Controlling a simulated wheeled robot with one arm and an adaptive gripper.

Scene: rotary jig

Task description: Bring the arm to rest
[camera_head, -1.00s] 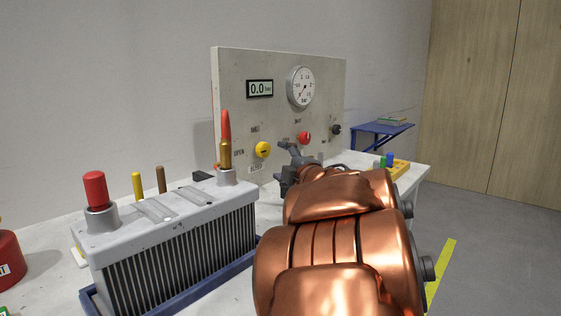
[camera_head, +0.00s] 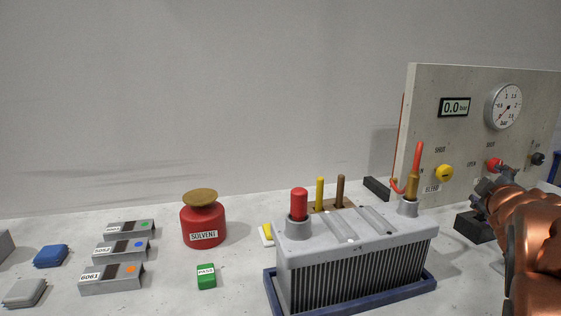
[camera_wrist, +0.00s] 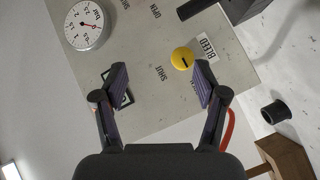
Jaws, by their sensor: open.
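My copper arm (camera_head: 535,230) reaches in from the right edge of the head view. My gripper (camera_wrist: 160,78) shows in the wrist view with its two dark fingers spread and nothing between them. It faces the grey panel (camera_wrist: 140,50), apart from the yellow knob (camera_wrist: 182,58) marked BLEED. In the head view the panel (camera_head: 430,90) stands at the right with a 0.0 bar display (camera_head: 454,107), a round gauge (camera_head: 503,106), the yellow knob (camera_head: 444,173) and a red knob (camera_head: 493,164) close to my arm's far end.
A finned grey block (camera_head: 360,265) with a red cap (camera_head: 299,203) sits in a blue tray (camera_head: 432,284). A red SOLVENT can (camera_head: 203,226), a green PASS block (camera_head: 206,276) and metal brackets (camera_head: 112,279) stand to the left. Bare bench lies between them.

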